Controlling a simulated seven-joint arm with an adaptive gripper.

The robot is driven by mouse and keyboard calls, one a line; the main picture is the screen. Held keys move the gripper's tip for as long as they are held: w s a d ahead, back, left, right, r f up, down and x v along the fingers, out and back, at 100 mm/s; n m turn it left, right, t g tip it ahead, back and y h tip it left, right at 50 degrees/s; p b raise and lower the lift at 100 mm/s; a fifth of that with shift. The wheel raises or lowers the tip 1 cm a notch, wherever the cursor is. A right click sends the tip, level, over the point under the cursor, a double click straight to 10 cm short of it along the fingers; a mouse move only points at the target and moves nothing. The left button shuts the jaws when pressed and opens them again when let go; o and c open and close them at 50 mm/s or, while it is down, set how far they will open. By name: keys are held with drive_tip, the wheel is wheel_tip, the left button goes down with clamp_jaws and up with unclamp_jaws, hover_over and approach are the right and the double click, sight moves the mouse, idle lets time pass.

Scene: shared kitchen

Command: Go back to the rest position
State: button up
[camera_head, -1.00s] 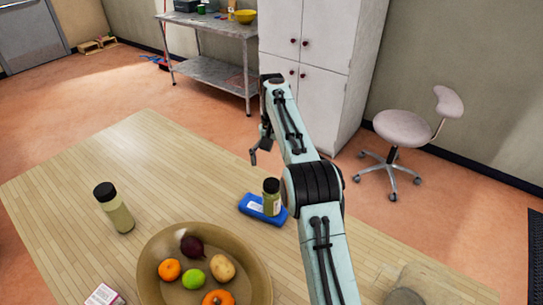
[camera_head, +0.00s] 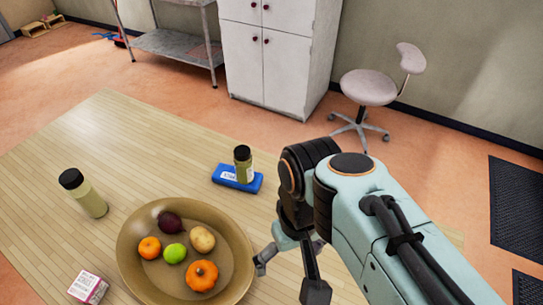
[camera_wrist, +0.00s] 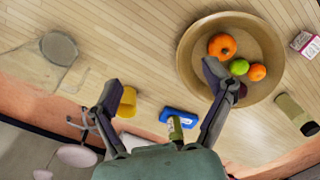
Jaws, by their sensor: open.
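My gripper (camera_head: 288,275) is open and empty, above the wooden table just right of the brown bowl in the head view. My arm is folded back at the right of that view. In the wrist view the two spread fingers (camera_wrist: 163,82) have nothing between them except table seen beyond. The right finger overlaps the rim of the bowl in that picture. I cannot tell its exact height above the table.
A brown bowl (camera_head: 127,262) holds fruit and vegetables. A jar (camera_head: 243,172) stands on a blue box (camera_head: 224,181). A taller bottle (camera_head: 90,201) and a small carton (camera_head: 88,287) are at left. A yellow object (camera_wrist: 127,104) shows behind the left finger.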

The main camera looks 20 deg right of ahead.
drive_tip(key=s, duration=0.1)
drive_tip(key=s+f, duration=0.2)
drive_tip(key=s, duration=0.1)
drive_tip(key=shift+s+a+f, duration=0.1)
drive_tip(key=shift+f, duration=0.15)
